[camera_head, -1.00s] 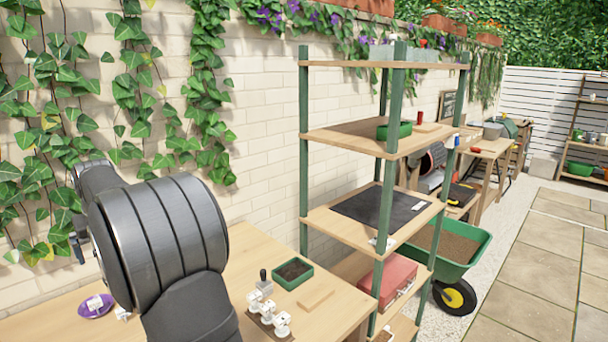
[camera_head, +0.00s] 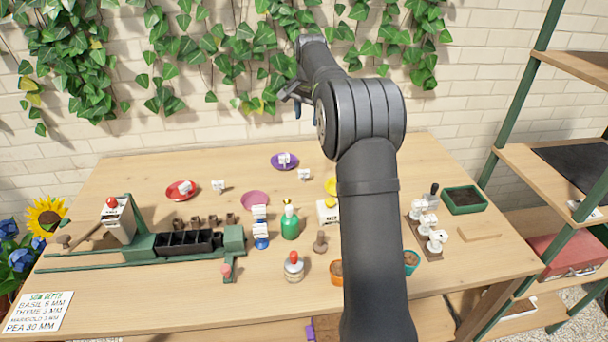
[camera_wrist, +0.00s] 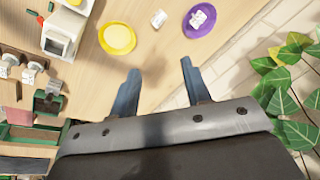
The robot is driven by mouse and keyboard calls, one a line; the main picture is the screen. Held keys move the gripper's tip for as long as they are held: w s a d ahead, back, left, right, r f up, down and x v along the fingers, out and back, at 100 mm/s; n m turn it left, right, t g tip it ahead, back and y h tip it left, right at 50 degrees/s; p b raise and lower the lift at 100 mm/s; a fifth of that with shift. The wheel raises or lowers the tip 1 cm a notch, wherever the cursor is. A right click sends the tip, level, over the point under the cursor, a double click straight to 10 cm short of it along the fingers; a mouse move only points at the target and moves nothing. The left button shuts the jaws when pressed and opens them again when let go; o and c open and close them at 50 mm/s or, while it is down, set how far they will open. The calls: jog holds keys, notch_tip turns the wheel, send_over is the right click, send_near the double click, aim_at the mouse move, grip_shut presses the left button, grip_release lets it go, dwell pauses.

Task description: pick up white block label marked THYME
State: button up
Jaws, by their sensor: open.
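Small white blocks are spread over the bench; I cannot read THYME on any of them. One white block (camera_head: 284,159) sits on a purple saucer (camera_head: 275,166), and both show in the wrist view, block (camera_wrist: 198,18) and saucer (camera_wrist: 191,32). A loose white block (camera_head: 304,175) lies beside that saucer, also seen in the wrist view (camera_wrist: 158,18). Another loose block (camera_head: 219,186) lies further left, next to a red saucer (camera_head: 175,196) bearing a block (camera_head: 184,188). My gripper (camera_wrist: 160,68) is open and empty, raised above the back of the bench near the wall.
A yellow saucer (camera_wrist: 117,38) is near a white device (camera_wrist: 60,32). A green bottle (camera_head: 290,224), pink saucer (camera_head: 254,203) and black tray rig (camera_head: 185,243) fill the middle and left. A green planter (camera_head: 464,200) is at right. Ivy (camera_wrist: 290,100) hangs close to my gripper.

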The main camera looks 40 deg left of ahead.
aim_at(303, 170)
jog(key=w+a+f+m, duration=0.1)
jog(key=f+m, duration=0.2)
jog(key=f, duration=0.4)
jog(key=w+a+f+m+g+h, duration=0.1)
jog(key=f+m, duration=0.3)
jog(key=f, duration=0.3)
jog(key=w+a+f+m+g+h, duration=0.1)
jog(key=a+f+m, duration=0.1)
jog(key=f+m, duration=0.2)
jog(key=shift+w+f, duration=0.15)
jog(key=shift+f, duration=0.8)
jog(key=shift+w+f, duration=0.15)
jog(key=shift+f, duration=0.8)
jog(key=shift+w+a+f, duration=0.15)
jog(key=shift+f, duration=2.6)
grip_shut()
